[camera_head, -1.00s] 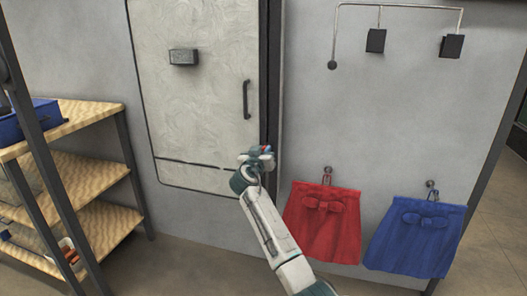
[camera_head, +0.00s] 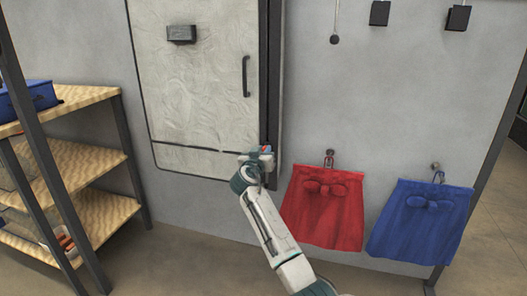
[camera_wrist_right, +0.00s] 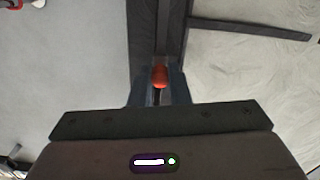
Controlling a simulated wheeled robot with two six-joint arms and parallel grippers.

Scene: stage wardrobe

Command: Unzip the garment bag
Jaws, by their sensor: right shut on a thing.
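The garment bag (camera_head: 200,95) is a tall, pale, wrinkled panel on the grey wall, with a dark zipper strip (camera_head: 271,75) down its right side. My right gripper (camera_head: 265,154) is at the lower part of this strip. It is shut on the red zipper pull (camera_wrist_right: 160,76), which shows between the fingers (camera_wrist_right: 160,92) in the right wrist view. The pull is mostly hidden by the gripper in the head view. My left gripper is not in view.
A black handle (camera_head: 246,77) and a dark block (camera_head: 181,34) are on the bag's front. A red skirt (camera_head: 325,215) and a blue skirt (camera_head: 420,225) hang on hooks at the right. A wooden shelf unit (camera_head: 85,160) stands at the left.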

